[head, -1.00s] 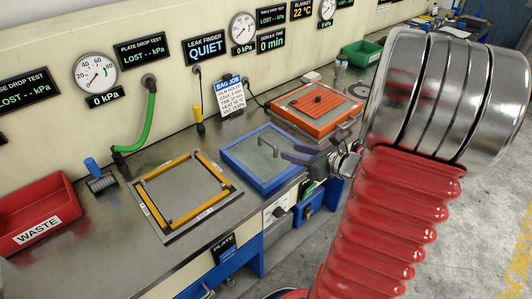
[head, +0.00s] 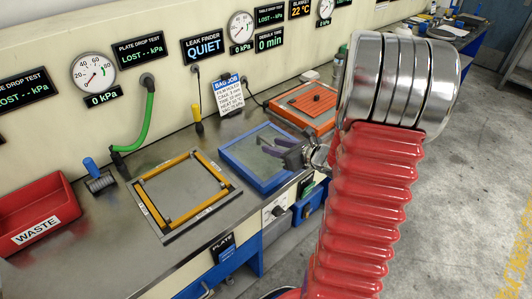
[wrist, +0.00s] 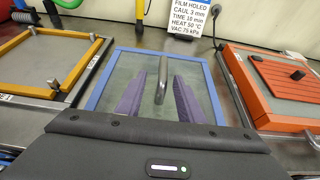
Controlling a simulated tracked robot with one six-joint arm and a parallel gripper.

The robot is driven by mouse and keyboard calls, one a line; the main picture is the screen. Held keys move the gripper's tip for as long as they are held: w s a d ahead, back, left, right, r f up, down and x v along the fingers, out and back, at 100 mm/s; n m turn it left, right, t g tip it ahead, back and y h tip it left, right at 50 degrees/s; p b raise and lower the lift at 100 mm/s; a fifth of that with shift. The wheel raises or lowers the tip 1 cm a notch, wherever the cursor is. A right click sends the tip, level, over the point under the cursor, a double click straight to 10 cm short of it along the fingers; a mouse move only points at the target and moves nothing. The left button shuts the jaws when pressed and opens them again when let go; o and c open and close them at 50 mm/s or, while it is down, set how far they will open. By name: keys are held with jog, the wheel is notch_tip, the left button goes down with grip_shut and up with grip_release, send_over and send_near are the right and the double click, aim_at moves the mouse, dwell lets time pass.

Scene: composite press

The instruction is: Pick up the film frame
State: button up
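The film frame is a blue square rim (head: 241,174) around a clear, greyish sheet, lying flat on the bench right of the yellow-barred plate. Its rim also shows in the wrist view (wrist: 103,78), with an upright-looking metal bar handle (wrist: 162,78) over the middle. My gripper (head: 279,147) reaches over the frame from the right in the head view. In the wrist view my gripper's two purple fingers (wrist: 160,102) are apart, one on each side of the handle in the picture. No contact with the handle shows. The fingers hide part of the sheet, and the gripper body hides the near rim.
The yellow-barred plate (head: 146,203) lies to the left and an orange framed unit (head: 322,121) to the right, both close. A job card (head: 229,93) stands behind. A red waste bin (head: 35,213), a roller (head: 101,180) and a green hose (head: 143,137) are further left.

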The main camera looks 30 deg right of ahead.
aim_at(266, 139)
jog(key=shift+w, duration=0.1)
jog(key=shift+d+r+x, duration=0.1)
jog(key=shift+r+x, duration=0.05)
jog(key=shift+x, duration=1.1)
jog(key=shift+d+r+x, duration=0.1)
jog(key=shift+x, duration=1.2)
jog(key=shift+w, duration=0.15)
jog(key=shift+c, duration=0.3)
grip_shut()
jog(key=shift+r, duration=0.1)
